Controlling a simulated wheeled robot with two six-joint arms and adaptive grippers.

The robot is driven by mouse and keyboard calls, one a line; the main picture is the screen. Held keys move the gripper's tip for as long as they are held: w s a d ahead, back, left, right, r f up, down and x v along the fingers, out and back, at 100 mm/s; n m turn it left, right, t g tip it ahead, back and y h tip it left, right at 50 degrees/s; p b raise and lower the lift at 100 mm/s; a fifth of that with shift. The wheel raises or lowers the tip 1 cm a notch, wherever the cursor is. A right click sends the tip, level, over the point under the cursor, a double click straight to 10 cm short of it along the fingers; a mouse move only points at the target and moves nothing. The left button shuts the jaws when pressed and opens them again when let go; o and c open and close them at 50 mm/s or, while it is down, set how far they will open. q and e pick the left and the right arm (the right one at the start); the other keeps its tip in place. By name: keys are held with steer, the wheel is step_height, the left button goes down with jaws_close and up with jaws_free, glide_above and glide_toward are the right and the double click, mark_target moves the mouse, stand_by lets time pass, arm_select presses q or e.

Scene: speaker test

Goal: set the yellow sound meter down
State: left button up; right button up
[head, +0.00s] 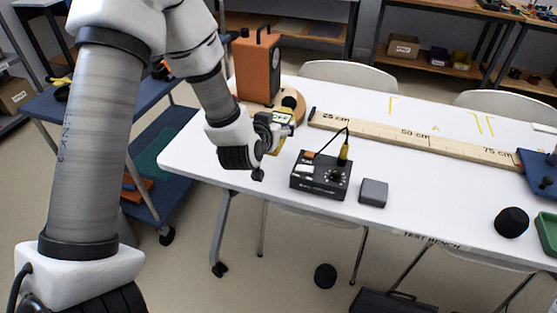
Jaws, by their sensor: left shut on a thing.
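The yellow sound meter (283,118) is in the head view, partly hidden behind my left gripper. My left gripper (266,132) is shut on it near the left end of the white table (215,165). The meter is in front of the orange speaker (259,70) and to the left of the wooden ruler board (420,139). I cannot tell whether the meter touches the table. My right gripper is not in view.
A black box with a knob and yellow plug (320,175) stands right of my left gripper. A grey block (373,192) is beside it. A black round thing (511,222) and a green tray (548,232) are at the right. White table shows between them.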

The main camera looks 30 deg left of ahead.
mark_target(276, 162)
arm_select(q)
step_height(276, 162, down, 9)
steer(key=shift+f+b, duration=0.15)
steer(key=shift+b, duration=0.4)
steer(key=shift+c, duration=1.4)
steer(key=shift+f, duration=0.25)
steer(key=shift+c, duration=0.7)
steer(key=o, duration=1.4)
steer(key=shift+f, duration=0.15)
steer(key=o, duration=0.4)
steer(key=shift+w+a, duration=0.1)
steer(key=shift+c, duration=0.2)
